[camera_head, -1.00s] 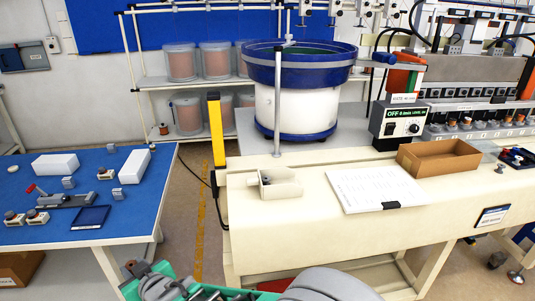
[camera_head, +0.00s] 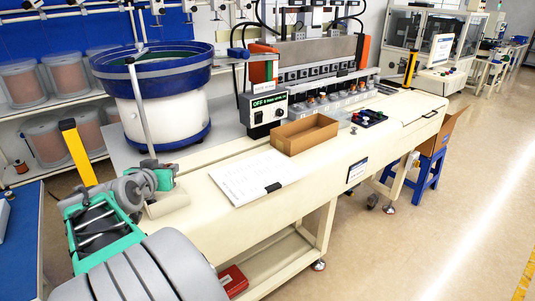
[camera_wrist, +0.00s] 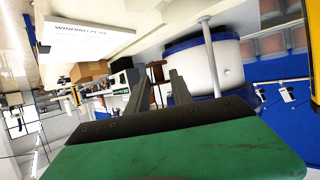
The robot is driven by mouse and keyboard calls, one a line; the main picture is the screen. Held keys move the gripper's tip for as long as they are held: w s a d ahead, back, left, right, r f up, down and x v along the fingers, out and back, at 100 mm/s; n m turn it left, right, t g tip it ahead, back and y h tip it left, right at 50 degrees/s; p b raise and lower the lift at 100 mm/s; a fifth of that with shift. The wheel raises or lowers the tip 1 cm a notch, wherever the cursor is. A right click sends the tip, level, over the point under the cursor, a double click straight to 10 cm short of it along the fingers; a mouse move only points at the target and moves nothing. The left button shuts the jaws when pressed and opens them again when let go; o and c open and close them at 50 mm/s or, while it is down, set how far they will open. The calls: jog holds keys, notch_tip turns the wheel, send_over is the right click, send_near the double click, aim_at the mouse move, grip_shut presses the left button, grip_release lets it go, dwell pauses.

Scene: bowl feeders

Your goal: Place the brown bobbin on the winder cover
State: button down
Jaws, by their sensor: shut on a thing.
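My gripper (camera_wrist: 158,92) is shut on a small brown bobbin (camera_wrist: 157,73), seen between its two grey fingers in the wrist view; the fingers hide part of it. In the head view, my green and grey hand is at the left, over the cream bench in front of the blue bowl feeder; the bobbin cannot be made out there. The winder (camera_head: 320,52) stands at the back centre, with orange end plates, a grey panel and a row of stations in front. I cannot tell exactly which part is its cover. My gripper is well left of it.
A blue bowl feeder (camera_head: 155,75), a control box (camera_head: 264,113), an open cardboard box (camera_head: 305,134), a paper sheet (camera_head: 250,177) and a dark button tray (camera_head: 369,118) occupy the bench (camera_head: 300,190). A yellow post (camera_head: 78,152) stands left.

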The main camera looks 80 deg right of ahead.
jog(key=s+d+f+p, duration=0.3)
jog(key=s+d, duration=0.2)
jog(key=d, duration=0.3)
send_over(213, 191)
jog(key=f, duration=0.4)
jog(key=f+p, duration=0.1)
jog(key=f, duration=0.1)
jog(key=shift+w+a+f, duration=0.1)
jog(key=shift+w+a, duration=0.1)
jog(key=shift+a, duration=0.05)
notch_tip(213, 191, down, 4)
jog(key=shift+s+d+r+p, duration=0.15)
jog(key=shift+r+p, duration=0.1)
jog(key=shift+p, duration=0.45)
jog(key=shift+f, duration=0.25)
jog(key=c, duration=1.1)
grip_release()
jog(key=shift+r, duration=0.15)
